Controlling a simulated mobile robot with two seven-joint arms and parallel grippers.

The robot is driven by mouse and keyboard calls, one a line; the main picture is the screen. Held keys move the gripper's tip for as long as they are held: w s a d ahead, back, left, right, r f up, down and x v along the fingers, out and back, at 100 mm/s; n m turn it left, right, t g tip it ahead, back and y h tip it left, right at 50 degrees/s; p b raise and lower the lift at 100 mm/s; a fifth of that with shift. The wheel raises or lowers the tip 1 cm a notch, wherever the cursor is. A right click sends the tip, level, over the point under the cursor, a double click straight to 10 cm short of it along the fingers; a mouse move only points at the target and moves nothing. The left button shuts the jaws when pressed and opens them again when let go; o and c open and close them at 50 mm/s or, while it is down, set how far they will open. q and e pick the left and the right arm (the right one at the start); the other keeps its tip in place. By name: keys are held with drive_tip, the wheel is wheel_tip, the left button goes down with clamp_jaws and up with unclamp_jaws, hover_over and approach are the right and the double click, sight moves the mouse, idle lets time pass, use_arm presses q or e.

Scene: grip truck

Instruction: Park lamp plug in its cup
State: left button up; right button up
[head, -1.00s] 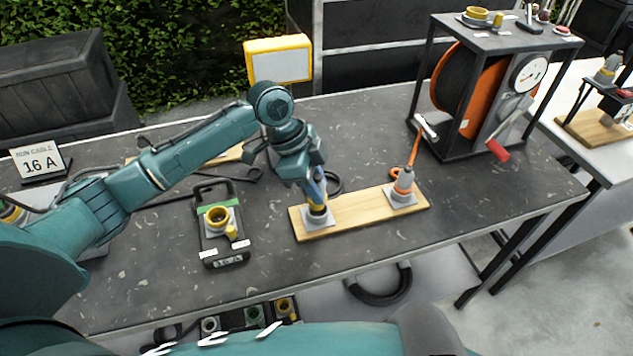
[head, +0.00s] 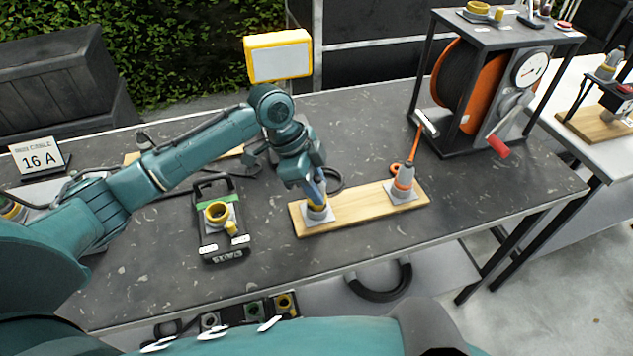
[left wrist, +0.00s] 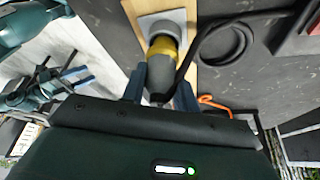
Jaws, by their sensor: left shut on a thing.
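My left gripper (head: 317,194) is over the left end of a wooden board (head: 352,203). It is shut on the lamp plug (left wrist: 160,75), a grey body with a black cable running from it. In the head view the gripper covers most of the plug.
An orange-ringed grey plug (head: 402,184) stands at the board's right end. A cable reel in a black frame (head: 443,150) stands at the right, and a yellow lamp (head: 279,57) behind.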

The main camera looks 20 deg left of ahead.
sight(319, 178)
use_arm(q)
drive_tip(key=shift+f, duration=0.4)
drive_tip(key=shift+f, duration=0.45)
drive_tip(key=o, duration=1.5)
drive_tip(key=shift+c, duration=0.2)
drive_tip(key=shift+r+p, duration=1.25)
drive_tip(key=shift+r, duration=1.3)
drive_tip(key=shift+f, duration=0.1)
